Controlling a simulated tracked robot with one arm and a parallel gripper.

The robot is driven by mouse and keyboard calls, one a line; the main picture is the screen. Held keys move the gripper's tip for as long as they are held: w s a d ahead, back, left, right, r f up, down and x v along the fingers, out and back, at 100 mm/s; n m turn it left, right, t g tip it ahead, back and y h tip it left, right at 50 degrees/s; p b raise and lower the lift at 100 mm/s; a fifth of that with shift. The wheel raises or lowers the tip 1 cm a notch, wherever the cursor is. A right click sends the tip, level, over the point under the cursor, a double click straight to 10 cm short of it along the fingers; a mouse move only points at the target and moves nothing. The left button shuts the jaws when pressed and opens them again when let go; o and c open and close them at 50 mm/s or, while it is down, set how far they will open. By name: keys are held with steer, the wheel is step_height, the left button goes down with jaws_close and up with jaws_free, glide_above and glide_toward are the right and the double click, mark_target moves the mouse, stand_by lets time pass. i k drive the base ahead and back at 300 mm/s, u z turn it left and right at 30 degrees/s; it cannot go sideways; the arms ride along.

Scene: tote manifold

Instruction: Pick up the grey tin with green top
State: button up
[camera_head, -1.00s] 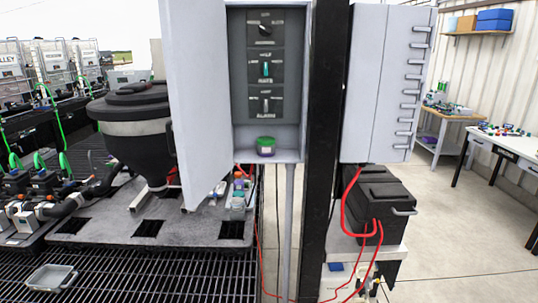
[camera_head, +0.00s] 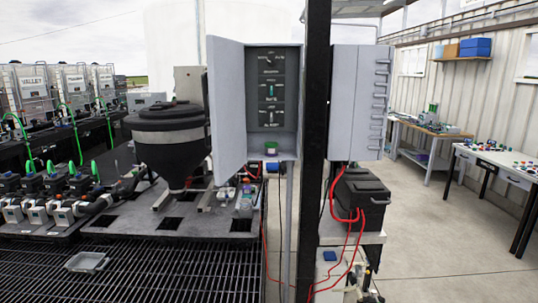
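A small tin with a green top (camera_head: 271,148) stands upright on the floor of an open grey control cabinet (camera_head: 226,100), below a column of black switch panels. Its lower body looks pale grey now, though it is small in view. The cabinet door is swung open to the left. My gripper is not in view.
A black post (camera_head: 316,120) stands just right of the cabinet, with a grey box (camera_head: 352,100) beyond it. A black case (camera_head: 362,196) with red cables sits below. A black hopper (camera_head: 168,135) stands left on a deck with small bottles. Open floor (camera_head: 430,230) lies at right.

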mark_target(271, 148)
steer(key=z, duration=0.35)
steer(key=i, duration=0.9)
steer(key=z, duration=0.45)
steer(key=i, duration=1.35)
steer(key=u, duration=0.35)
steer(key=i, duration=0.8)
